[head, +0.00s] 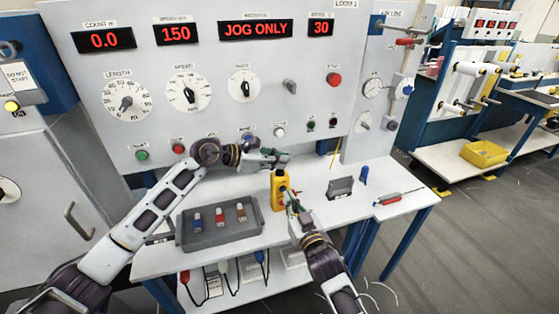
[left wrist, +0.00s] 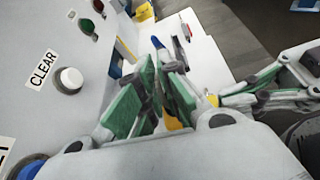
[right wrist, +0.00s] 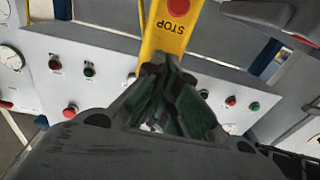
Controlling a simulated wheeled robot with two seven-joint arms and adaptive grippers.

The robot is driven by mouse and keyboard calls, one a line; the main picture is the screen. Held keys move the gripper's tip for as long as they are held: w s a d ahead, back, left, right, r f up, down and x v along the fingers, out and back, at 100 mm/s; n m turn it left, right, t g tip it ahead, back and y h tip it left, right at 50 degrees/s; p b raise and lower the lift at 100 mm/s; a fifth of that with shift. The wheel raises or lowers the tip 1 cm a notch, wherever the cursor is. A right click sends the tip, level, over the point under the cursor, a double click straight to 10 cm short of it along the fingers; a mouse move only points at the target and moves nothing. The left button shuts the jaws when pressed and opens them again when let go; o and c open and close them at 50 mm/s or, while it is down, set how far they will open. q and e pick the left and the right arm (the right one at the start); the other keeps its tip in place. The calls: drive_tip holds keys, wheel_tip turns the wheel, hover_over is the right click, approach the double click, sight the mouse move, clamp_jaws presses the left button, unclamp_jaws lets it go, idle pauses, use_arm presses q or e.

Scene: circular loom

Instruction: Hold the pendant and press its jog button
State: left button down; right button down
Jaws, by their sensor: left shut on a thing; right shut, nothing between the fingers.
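The yellow pendant (head: 279,196) stands upright above the white worktop. In the right wrist view the pendant (right wrist: 176,38) shows a red button marked STOP (right wrist: 183,8). My left gripper (head: 283,160) is at the pendant's upper end, shut on it; in the left wrist view its green-padded fingers (left wrist: 163,68) hide most of it, with a bit of yellow showing beside them. My right gripper (head: 288,194) is shut and empty, its fingertips (right wrist: 168,66) at the pendant's face, below the STOP button. I cannot tell whether they touch. The jog button is not visible; the fingertips cover that part.
A grey tray (head: 186,240) with several small coloured items sits left of the pendant. A grey block (head: 340,188) and a red-handled tool (head: 400,197) lie to the right. The control panel (head: 215,125), its display reading JOG ONLY, rises close behind.

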sight(283, 190)
drive_tip(key=shift+x, duration=1.5)
drive_tip(key=shift+s, duration=0.1)
idle(0.3)
drive_tip(key=shift+v, duration=1.95)
idle(4.2)
